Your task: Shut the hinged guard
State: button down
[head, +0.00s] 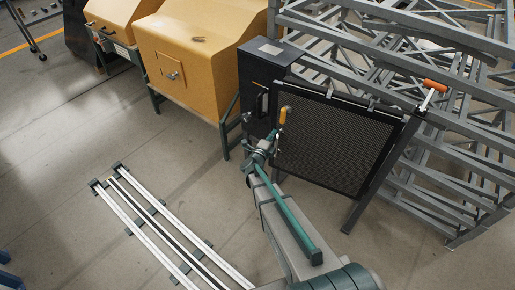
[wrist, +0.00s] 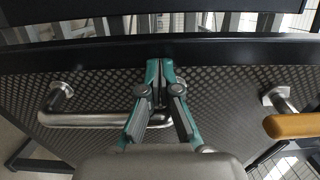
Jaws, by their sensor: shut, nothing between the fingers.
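The hinged guard is a dark mesh panel (head: 335,140) in a black frame, standing between a black cabinet and a grey post in the head view. I cannot tell whether it sits flush. Its mesh (wrist: 225,95) fills much of the wrist view. A bent metal bar handle (wrist: 90,120) stands off the mesh at left; its right end is partly hidden by my gripper. My gripper (head: 272,136) is at the panel's left side. Its teal fingers (wrist: 160,72) are shut and empty, in front of the mesh. Contact with the panel cannot be told.
An orange-yellow grip (wrist: 290,125) is right of my gripper in the wrist view. The black cabinet (head: 262,75) stands left of the guard. An orange-handled lever (head: 434,87) sits at the post's top. Grey trusses (head: 455,130) stand behind.

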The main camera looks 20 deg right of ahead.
jog(key=w+d+m+g+h, duration=0.2)
jog(key=w+d+g, duration=0.1)
jog(key=w+d, duration=0.4)
jog(key=s+b+v, duration=0.1)
jog(key=b+v, duration=0.3)
jog(key=v, duration=1)
jog(key=w+a+f+n+t+y, duration=0.3)
jog(key=a+n+y, duration=0.3)
jog(key=w+a+f+n+t+y, duration=0.2)
jog(key=w+a+f+n+y, duration=0.1)
jog(key=a+n+y, duration=0.25)
jog(key=s+a+f+n+g+y, duration=0.6)
jog(key=s+a+f+n, duration=0.4)
jog(key=s+f, duration=0.25)
jog(key=s+f+n+g, duration=0.3)
jog(key=s+f+g, duration=0.1)
jog(key=s, duration=0.7)
jog(key=s+f+n+g, duration=0.2)
jog(key=s+f+g, duration=0.2)
jog(key=s, duration=0.6)
jog(key=s+d+n+g+h, duration=0.1)
jog(key=s+d+g, duration=0.2)
jog(key=s, duration=0.9)
jog(key=s+d+n+g+h, duration=0.1)
jog(key=s+d+g, duration=0.3)
jog(key=s, duration=0.9)
jog(key=shift+d+n+h, duration=0.35)
jog(key=shift+d+n, duration=0.1)
jog(key=shift+d, duration=0.2)
